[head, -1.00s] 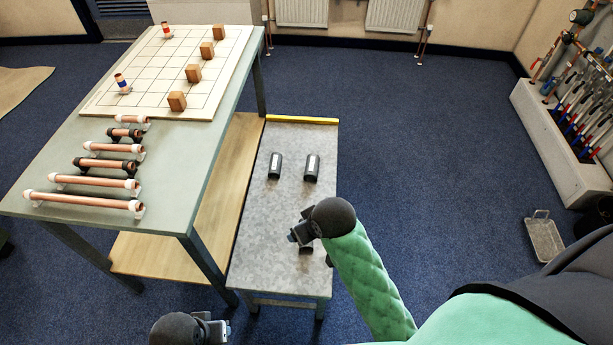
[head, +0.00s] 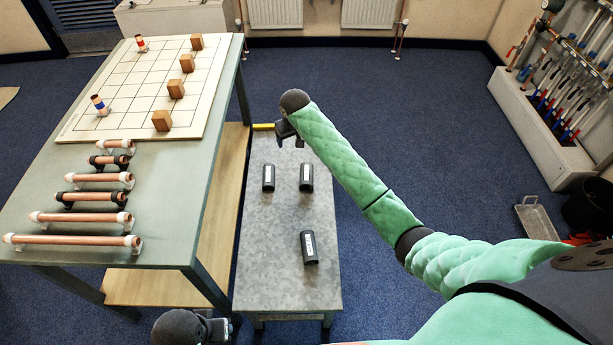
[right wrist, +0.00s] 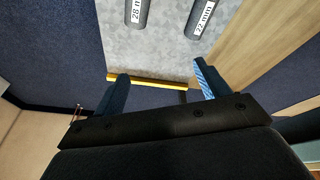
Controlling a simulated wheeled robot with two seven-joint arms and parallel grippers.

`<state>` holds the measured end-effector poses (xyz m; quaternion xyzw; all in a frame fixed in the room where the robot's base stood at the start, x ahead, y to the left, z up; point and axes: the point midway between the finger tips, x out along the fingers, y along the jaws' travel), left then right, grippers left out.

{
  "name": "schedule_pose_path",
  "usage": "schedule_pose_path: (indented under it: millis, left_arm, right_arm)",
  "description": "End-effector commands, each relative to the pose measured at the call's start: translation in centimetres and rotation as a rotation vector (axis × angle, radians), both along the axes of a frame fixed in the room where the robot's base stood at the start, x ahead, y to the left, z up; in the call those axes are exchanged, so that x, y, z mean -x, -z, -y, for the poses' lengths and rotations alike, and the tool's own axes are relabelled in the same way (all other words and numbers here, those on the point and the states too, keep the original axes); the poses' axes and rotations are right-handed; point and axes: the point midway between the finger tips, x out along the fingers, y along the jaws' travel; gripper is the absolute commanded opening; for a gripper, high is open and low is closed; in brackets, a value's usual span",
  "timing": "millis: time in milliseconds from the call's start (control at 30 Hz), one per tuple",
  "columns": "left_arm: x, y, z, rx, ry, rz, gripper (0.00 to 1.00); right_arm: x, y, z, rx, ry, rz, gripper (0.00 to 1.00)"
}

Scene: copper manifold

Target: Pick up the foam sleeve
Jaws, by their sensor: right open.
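Three black foam sleeves lie on the low grey bench in the head view: one at far left (head: 268,178), one at far right (head: 306,178), and one nearer (head: 309,248). In the right wrist view, two sleeves show at the top edge, partly cut off: one labelled 28 mm (right wrist: 137,12) and one labelled 22 mm (right wrist: 202,17). My right gripper (head: 289,136) is open and empty at the bench's far end, beyond the sleeves; its fingers (right wrist: 160,88) are spread near the yellow edge strip. My left gripper (head: 218,328) is at the bottom edge, its jaws unclear.
The low bench (head: 265,275) stands right of a taller table (head: 180,205). That table bears copper pipes (head: 88,215) on clips and a gridded board (head: 135,95) with wooden blocks.

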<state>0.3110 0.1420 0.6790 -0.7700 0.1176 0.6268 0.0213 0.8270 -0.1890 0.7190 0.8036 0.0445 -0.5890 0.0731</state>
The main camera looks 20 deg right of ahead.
Motion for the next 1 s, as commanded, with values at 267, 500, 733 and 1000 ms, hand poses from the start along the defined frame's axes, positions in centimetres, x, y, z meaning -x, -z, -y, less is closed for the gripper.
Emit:
schedule_pose_path:
  millis: [267,500,733,1000]
  left_arm:
    - [0.1,0.0,-0.1,-0.003,0.001,-0.005,0.36]
    - [0.2,0.0,-0.2,-0.005,0.001,-0.010,0.36]
    - [0.2,-0.1,-0.3,-0.008,0.001,-0.016,0.36]
    - [0.4,-1.0,-0.7,-0.018,-0.006,-0.024,0.36]
  right_arm:
    - [0.3,10.7,4.0,-0.046,0.286,-0.245,0.75]
    - [1.1,12.9,4.3,-0.083,0.457,-0.300,0.75]
    - [1.2,14.2,4.3,-0.090,0.490,-0.301,0.75]
    - [1.1,16.5,4.4,-0.089,0.489,-0.300,0.75]
